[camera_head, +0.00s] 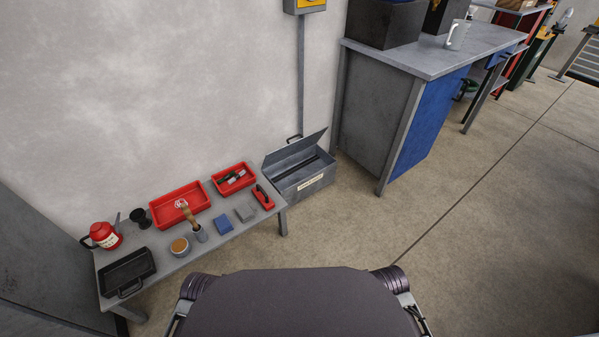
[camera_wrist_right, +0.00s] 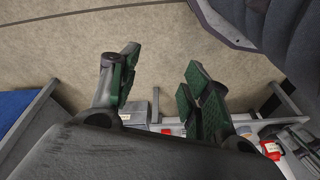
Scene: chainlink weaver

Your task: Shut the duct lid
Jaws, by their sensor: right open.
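My left gripper is not in view.
A grey workbench (camera_head: 425,55) with a blue panel stands right of the box. The floor (camera_head: 480,220) at right is clear.

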